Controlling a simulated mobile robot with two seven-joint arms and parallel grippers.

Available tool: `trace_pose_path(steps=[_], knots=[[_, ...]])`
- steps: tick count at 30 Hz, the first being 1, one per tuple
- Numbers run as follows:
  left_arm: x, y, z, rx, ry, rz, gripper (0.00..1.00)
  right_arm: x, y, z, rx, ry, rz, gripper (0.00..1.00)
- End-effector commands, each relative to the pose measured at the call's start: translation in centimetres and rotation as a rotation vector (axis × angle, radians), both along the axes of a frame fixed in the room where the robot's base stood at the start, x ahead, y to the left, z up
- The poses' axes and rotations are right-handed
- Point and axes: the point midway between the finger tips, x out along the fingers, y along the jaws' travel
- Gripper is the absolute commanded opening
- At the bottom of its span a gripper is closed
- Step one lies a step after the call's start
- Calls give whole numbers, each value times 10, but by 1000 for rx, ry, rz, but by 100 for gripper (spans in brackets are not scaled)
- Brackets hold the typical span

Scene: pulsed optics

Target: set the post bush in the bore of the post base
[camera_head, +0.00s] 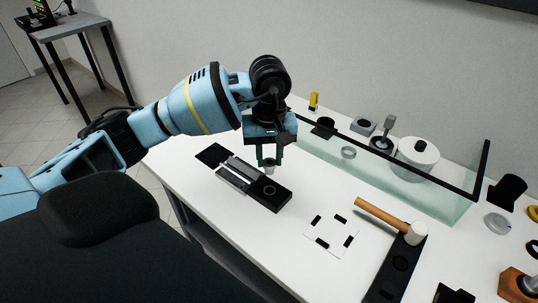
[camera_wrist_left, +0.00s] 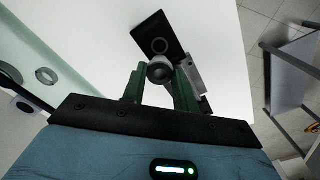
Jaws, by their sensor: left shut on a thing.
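My left gripper (camera_head: 269,163) is shut on the post bush (camera_head: 269,168), a small grey cylinder held upright between the two green fingers. The post base (camera_head: 283,200) looks to be the black block on the bench, with a ring-shaped bore on its top. The bush hangs just above and slightly behind the bore, apart from it as far as I can tell. In the left wrist view the bush (camera_wrist_left: 160,71) shows between the fingertips, with the black base (camera_wrist_left: 153,25) and its ring beyond it. My right gripper is not in view.
A grey clamp-like fixture (camera_head: 233,178) adjoins the base. A mallet (camera_head: 383,215) and a white card with black marks (camera_head: 333,252) lie to the right. A clear screen (camera_head: 440,203) stands behind, with a ring (camera_head: 348,153) and several parts around it. The bench's front left is bare.

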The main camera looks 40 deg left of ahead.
Motion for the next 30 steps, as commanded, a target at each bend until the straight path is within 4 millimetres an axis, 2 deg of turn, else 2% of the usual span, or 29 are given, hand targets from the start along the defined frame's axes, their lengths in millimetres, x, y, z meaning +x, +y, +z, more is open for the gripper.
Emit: trace_pose_path(steps=[14, 30], knots=[[0, 0, -5, 1, 2, 1, 0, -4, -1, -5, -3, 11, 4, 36], [0, 0, -48, 0, 4, 1, 0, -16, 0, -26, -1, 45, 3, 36]])
